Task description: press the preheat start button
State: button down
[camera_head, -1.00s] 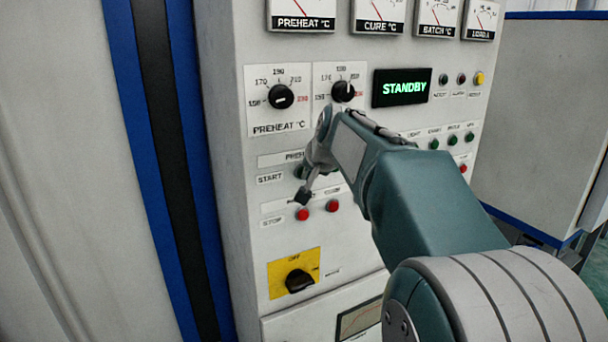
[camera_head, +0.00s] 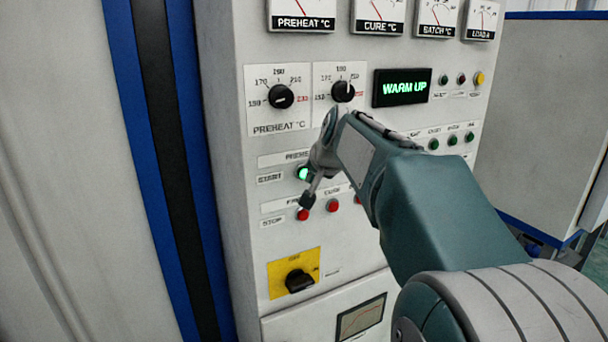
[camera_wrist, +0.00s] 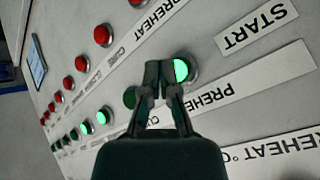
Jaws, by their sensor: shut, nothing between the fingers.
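The preheat start button (camera_head: 303,173) glows green beside the START label on the panel. In the wrist view the lit button (camera_wrist: 181,71) shows just right of my fingertips and is partly covered by them. My gripper (camera_head: 307,199) is shut and empty in front of the panel, its tip just below the lit button in the head view. In the wrist view its closed fingertips (camera_wrist: 158,73) lie between the lit button and a dark green button (camera_wrist: 131,97). I cannot tell whether the tips touch anything. The display (camera_head: 402,87) reads WARM UP.
Red stop buttons (camera_head: 302,214) sit below the start row. A yellow plate with a black rotary switch (camera_head: 299,280) is lower down. Two dials (camera_head: 281,96) are above. Several small lamps (camera_head: 443,79) and gauges (camera_head: 303,12) line the panel's upper right and top.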

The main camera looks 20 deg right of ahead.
jog(key=s, duration=0.5)
dwell(0.5)
dwell(0.5)
jog(key=s+a+f+n+g, duration=0.1)
jog(key=s+a+f+n, duration=0.1)
jog(key=s+a+f, duration=0.3)
jog(key=s+a+f+n+g, duration=0.1)
jog(key=s+a+f+n, duration=0.2)
jog(key=s, duration=0.7)
jog(key=s+a+f+n+g, duration=0.1)
jog(key=s+a+f+n, duration=0.2)
jog(key=s+a+f, duration=0.3)
jog(key=shift+s+a+f+y, duration=0.3)
jog(key=shift+s, duration=0.85)
